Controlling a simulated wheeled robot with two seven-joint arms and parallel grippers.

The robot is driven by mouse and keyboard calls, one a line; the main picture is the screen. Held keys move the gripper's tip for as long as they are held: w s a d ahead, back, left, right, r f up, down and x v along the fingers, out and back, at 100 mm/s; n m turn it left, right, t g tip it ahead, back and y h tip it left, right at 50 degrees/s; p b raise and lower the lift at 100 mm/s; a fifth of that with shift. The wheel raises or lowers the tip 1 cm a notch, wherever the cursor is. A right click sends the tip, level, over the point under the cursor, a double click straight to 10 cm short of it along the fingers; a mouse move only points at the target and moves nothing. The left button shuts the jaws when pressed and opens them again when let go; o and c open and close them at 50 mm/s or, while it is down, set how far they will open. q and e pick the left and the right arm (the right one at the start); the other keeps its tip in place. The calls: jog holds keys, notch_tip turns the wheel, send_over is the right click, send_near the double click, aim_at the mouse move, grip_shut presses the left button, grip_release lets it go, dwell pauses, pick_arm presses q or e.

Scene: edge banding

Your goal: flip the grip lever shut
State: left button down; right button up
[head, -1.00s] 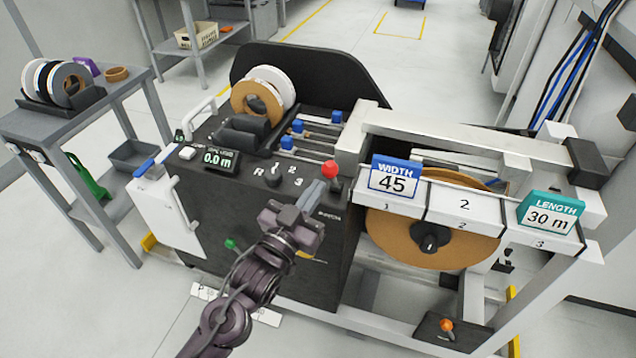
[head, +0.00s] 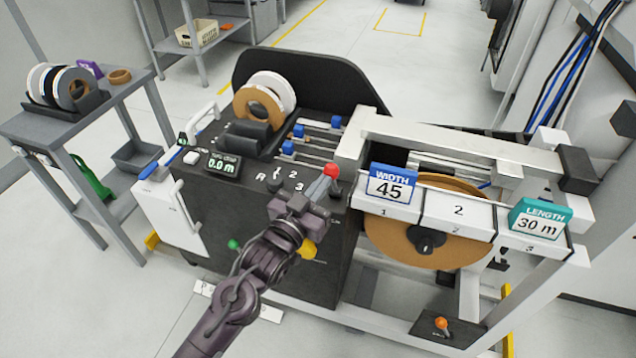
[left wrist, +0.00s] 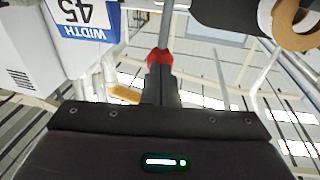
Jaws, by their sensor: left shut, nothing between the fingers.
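The grip lever has a red knob (head: 331,171) and stands at the right end of the machine's control panel. In the left wrist view the red knob (left wrist: 159,60) sits straight ahead of my fingertips, with the grey lever shaft (left wrist: 166,25) beyond it. My left gripper (head: 325,186) is shut and empty, its fingers just below the knob in the head view. In the left wrist view the closed fingers (left wrist: 160,82) meet or nearly meet the knob; I cannot tell if they touch. The lower lever is partly hidden by my gripper. My right gripper is not in view.
A yellow knob (head: 308,250) is below, and tape rolls (head: 258,106) sit behind.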

pick_arm(q)
jog(key=w+r+g+p, duration=0.1)
jog(key=p, duration=0.3)
jog(key=w+d+r+g+y+p, duration=0.1)
jog(key=w+r+g+p, duration=0.1)
jog(key=p, duration=0.2)
jog(key=w+r+g+y+p, duration=0.1)
jog(key=w+p, duration=0.1)
jog(key=p, duration=0.1)
jog(key=shift+w+d+r+n+p, duration=0.15)
jog(key=shift+d+r+n+p, duration=0.1)
jog(key=shift+d+n+p, duration=0.15)
jog(key=w+d+f+g+y+p, duration=0.1)
jog(key=w+d+g+p, duration=0.1)
jog(key=w, duration=0.5)
jog(key=shift+g+y, duration=0.3)
jog(key=shift+g, duration=0.3)
jog(key=shift+w+d, duration=0.1)
jog(key=shift+w, duration=0.1)
